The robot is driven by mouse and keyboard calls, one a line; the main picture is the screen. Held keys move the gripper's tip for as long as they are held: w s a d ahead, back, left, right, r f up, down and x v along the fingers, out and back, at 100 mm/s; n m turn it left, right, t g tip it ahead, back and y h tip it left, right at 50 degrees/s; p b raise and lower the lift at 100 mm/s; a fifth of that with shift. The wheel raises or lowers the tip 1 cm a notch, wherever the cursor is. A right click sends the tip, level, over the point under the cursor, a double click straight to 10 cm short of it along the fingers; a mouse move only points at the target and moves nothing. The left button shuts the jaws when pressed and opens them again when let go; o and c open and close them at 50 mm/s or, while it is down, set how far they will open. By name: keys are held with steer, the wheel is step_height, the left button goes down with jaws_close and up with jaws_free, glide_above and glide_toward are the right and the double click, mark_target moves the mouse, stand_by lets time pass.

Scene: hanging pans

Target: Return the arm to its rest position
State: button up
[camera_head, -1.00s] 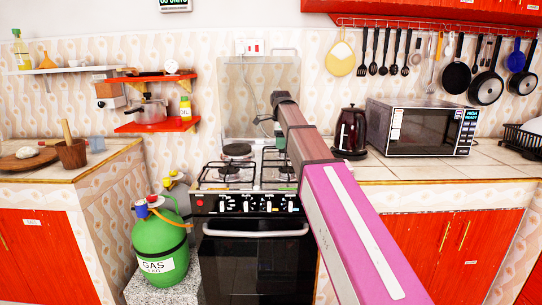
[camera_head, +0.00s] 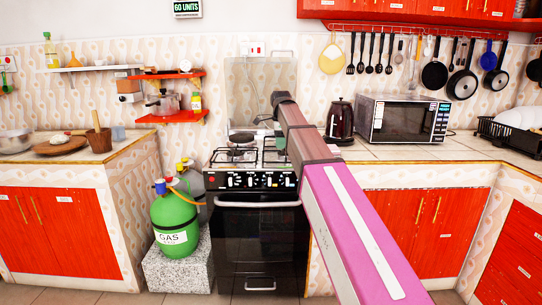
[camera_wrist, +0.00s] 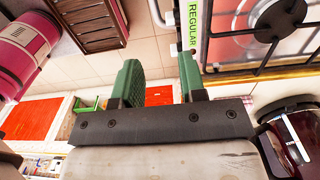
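In the wrist view, my gripper (camera_wrist: 161,62) shows two green fingers with a clear gap between them. The gripper is open and nothing is held. In the head view, my pink and brown arm reaches forward from the lower right towards the stove (camera_head: 258,180). Its far end bends down over the right side of the stove, beside the kettle (camera_head: 340,120). The fingers are mostly hidden behind the arm there. In the wrist view, part of the stove (camera_wrist: 235,70) lies at upper right and the dark red kettle at lower right (camera_wrist: 298,135).
A microwave (camera_head: 402,118) stands on the right counter. Several pans (camera_head: 462,84) and utensils hang from a red rail above it. A green gas bottle (camera_head: 176,224) stands left of the stove. Red shelves (camera_head: 172,117) are on the wall. Floor shows at the bottom edge.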

steer(key=s+d+f+n, duration=0.5)
steer(key=s+f, duration=0.4)
steer(key=f, duration=0.4)
steer(key=s+d+f+n, duration=0.5)
steer(key=s+f+n, duration=0.2)
steer(key=f, duration=0.7)
steer(key=s+d+f+n, duration=0.5)
steer(key=s+f+n, duration=0.1)
steer(key=s+f, duration=0.5)
step_height(320, 180, down, 3)
steer(key=shift+r, duration=0.1)
steer(key=shift+s, duration=0.1)
